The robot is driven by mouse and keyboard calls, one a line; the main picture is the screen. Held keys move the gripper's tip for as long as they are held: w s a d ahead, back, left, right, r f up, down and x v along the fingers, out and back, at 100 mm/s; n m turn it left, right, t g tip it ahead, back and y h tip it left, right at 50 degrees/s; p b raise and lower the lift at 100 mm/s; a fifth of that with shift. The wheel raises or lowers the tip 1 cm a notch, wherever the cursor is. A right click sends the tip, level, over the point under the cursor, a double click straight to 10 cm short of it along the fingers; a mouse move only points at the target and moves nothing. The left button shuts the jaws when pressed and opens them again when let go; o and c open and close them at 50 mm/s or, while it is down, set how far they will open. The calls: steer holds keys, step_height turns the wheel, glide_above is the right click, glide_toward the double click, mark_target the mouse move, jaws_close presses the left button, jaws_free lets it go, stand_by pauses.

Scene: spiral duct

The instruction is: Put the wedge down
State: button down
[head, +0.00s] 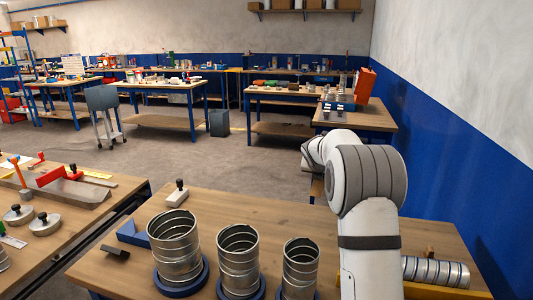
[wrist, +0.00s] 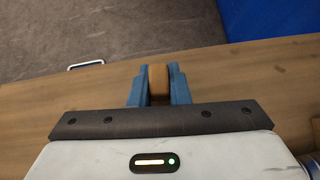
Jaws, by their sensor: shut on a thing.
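In the wrist view my gripper (wrist: 159,84) has its two blue fingers shut on a small brown wooden wedge (wrist: 158,82). The wedge is over the wooden bench top (wrist: 100,95); I cannot tell whether it touches the wood. In the head view my white and grey arm hides the gripper. A spiral duct (head: 436,272) lies on its side on the bench (head: 240,210), right of my arm. A small brown block (head: 430,251) shows at its far side; I cannot tell whether it is the held wedge or another.
Three upright spiral duct pieces (head: 173,245) (head: 238,260) (head: 300,265) stand in blue rings left of my arm. A black-knobbed block (head: 177,194) and a blue wedge-shaped piece (head: 132,233) are at the bench's left. A blue and white wall (head: 450,150) rises at the right.

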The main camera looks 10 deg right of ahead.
steer(key=s+a+f+n+t+y, duration=0.1)
steer(key=s+a+f+n+y, duration=0.15)
steer(key=s+a+f, duration=0.4)
steer(key=s+a+f+n+y, duration=0.2)
steer(key=s+a+n, duration=0.1)
steer(key=a, duration=0.6)
steer(key=d, duration=0.7)
steer(key=shift+s, duration=0.25)
steer(key=a+f+n+y+b, duration=0.1)
steer(key=f+b, duration=0.1)
steer(key=f, duration=0.1)
steer(key=s+a+f+n+y+b, duration=0.1)
steer(key=f+n+b, duration=0.1)
steer(key=f+b, duration=0.1)
steer(key=f+n+y+b, duration=0.1)
steer(key=f+b, duration=0.1)
steer(key=f, duration=0.1)
steer(key=shift+s+a+n+g, duration=0.25)
steer(key=shift+s+a+g, duration=0.05)
steer(key=shift+a, duration=0.1)
steer(key=shift+f+b, duration=0.15)
steer(key=shift+b, duration=0.2)
steer(key=c, duration=1.8)
jaws_free()
steer(key=o, duration=0.4)
